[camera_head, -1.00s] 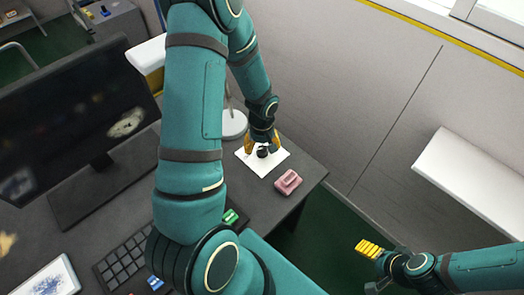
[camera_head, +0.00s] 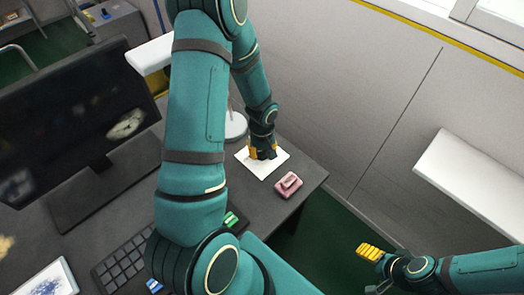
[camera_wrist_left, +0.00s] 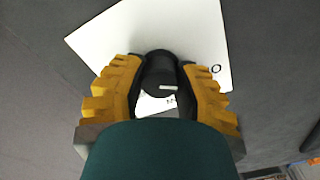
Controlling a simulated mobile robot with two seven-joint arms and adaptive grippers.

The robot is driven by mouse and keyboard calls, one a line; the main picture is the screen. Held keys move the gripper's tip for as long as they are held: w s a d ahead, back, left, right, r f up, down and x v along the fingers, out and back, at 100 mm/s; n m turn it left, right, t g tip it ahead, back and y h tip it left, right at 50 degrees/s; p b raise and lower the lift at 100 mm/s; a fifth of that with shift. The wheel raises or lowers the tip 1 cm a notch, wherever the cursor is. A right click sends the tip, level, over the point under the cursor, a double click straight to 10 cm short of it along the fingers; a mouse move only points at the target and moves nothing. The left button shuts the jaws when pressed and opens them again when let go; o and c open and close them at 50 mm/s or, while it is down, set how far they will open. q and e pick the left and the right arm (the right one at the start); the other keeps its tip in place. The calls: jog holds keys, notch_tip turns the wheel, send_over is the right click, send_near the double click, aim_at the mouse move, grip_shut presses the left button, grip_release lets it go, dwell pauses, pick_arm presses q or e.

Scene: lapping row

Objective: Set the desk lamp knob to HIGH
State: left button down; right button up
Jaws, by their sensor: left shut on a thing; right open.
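The white plate (camera_head: 270,168) lies on the dark desk, and it also shows in the left wrist view (camera_wrist_left: 100,40). A black round knob (camera_wrist_left: 158,62) with a short white mark stands on it. My left gripper (camera_head: 263,153) is over the plate, with its yellow fingers shut on both sides of the knob in the left wrist view (camera_wrist_left: 160,84). A small round label and part of a word starting with M show on the plate; the rest is hidden. The desk lamp's pale round base (camera_head: 236,126) is behind my left arm. My right gripper (camera_head: 369,252) is open, away from the desk.
A pink object (camera_head: 288,185) sits close to the plate, near the desk's right edge. A monitor (camera_head: 75,125), a keyboard (camera_head: 125,262) and a tablet-like panel (camera_head: 48,280) are at the left. A white ledge (camera_head: 475,185) is on the right wall.

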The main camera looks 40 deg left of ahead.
pick_arm(q)
jog(key=shift+m, duration=0.3)
jog(key=m, duration=0.5)
jog(key=shift+m, duration=0.4)
jog(key=m, duration=0.5)
jog(key=m+p, duration=0.1)
jog(key=m, duration=0.5)
jog(key=shift+d+m, duration=0.1)
jog(key=shift+m, duration=0.3)
jog(key=m+p, duration=0.2)
jog(key=m, duration=0.3)
jog(key=shift+m, duration=0.3)
jog(key=c, duration=0.6)
grip_release()
